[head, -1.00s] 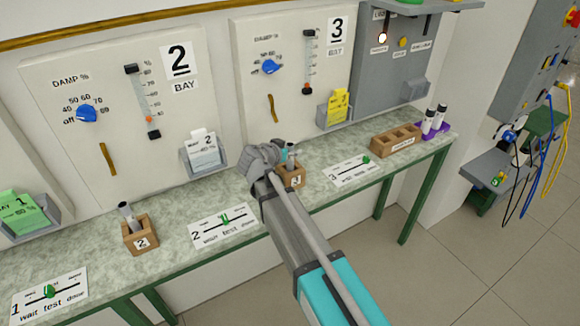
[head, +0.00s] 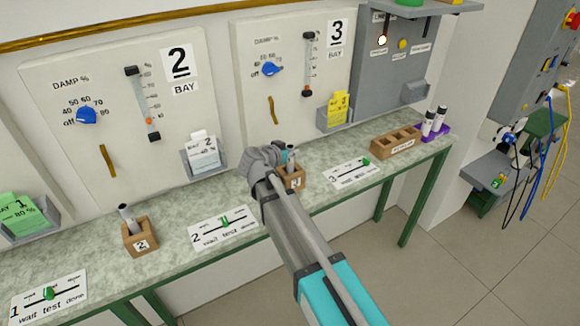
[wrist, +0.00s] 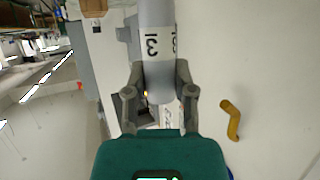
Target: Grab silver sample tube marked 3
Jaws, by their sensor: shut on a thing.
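The silver sample tube marked 3 (wrist: 158,75) fills the upper middle of the wrist view, with a white label reading 3. My gripper (wrist: 160,82) has its two fingers on either side of the tube and is shut on it. In the head view my gripper (head: 280,157) is at the wooden block marked 3 (head: 293,182). The tube (head: 292,155) shows there as a small grey piece above the block, mostly hidden by my gripper. I cannot tell whether its lower end is still inside the block.
Another silver tube (head: 126,216) stands tilted in the block marked 2 (head: 141,240). The bay 3 panel (head: 255,105) rises close behind my gripper.

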